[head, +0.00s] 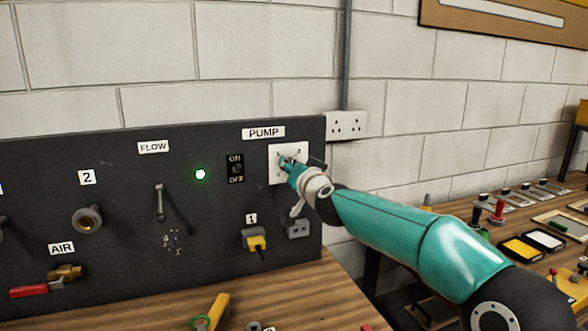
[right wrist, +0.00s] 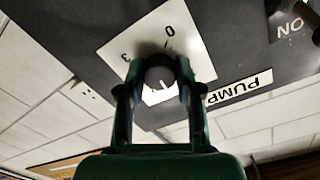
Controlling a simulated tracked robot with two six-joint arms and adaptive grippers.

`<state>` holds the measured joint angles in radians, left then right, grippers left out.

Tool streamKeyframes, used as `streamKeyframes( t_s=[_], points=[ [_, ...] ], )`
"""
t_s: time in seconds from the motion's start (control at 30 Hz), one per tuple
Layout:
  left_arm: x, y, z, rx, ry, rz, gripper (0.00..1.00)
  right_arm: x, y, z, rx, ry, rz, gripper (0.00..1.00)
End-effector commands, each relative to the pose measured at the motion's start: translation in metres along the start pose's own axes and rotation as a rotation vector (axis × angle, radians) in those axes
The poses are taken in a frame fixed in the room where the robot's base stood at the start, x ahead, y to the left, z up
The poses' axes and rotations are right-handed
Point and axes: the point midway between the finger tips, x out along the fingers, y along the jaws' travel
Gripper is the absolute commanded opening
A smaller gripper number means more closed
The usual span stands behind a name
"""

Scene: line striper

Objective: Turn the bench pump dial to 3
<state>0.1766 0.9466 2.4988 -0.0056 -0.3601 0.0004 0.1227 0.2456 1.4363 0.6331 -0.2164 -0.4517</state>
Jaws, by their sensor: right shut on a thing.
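The pump dial (right wrist: 160,74) is a dark round knob on a white plate (right wrist: 117,45) on the bench panel, under the PUMP label (head: 263,133). In the head view the plate (head: 274,177) is partly covered by my right gripper (head: 287,163). The right wrist view shows the plate upside down, with a 0 and a 3 readable. My right gripper (right wrist: 160,78) is shut on the dial, one finger on each side. A small light mark shows near the dial's lower edge there; I cannot tell which number it points to. My left gripper is not in view.
The dark panel (head: 120,160) carries an ON/OFF switch (head: 236,168), a lit green lamp (head: 200,174), a FLOW lever (head: 159,203) and a plugged yellow connector (head: 256,242). A red-handled air valve (head: 35,290) is lower left. A wall socket (head: 347,124) is right of the panel.

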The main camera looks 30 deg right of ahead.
Motion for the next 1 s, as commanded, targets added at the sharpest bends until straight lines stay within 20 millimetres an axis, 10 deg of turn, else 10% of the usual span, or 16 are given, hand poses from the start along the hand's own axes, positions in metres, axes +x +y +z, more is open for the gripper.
streamKeyframes(
  t_s=[1.0],
  points=[
    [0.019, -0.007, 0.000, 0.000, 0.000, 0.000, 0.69, 0.000, 0.006, -0.003, 0.965, -0.017, -0.008, 0.00]
  ],
)
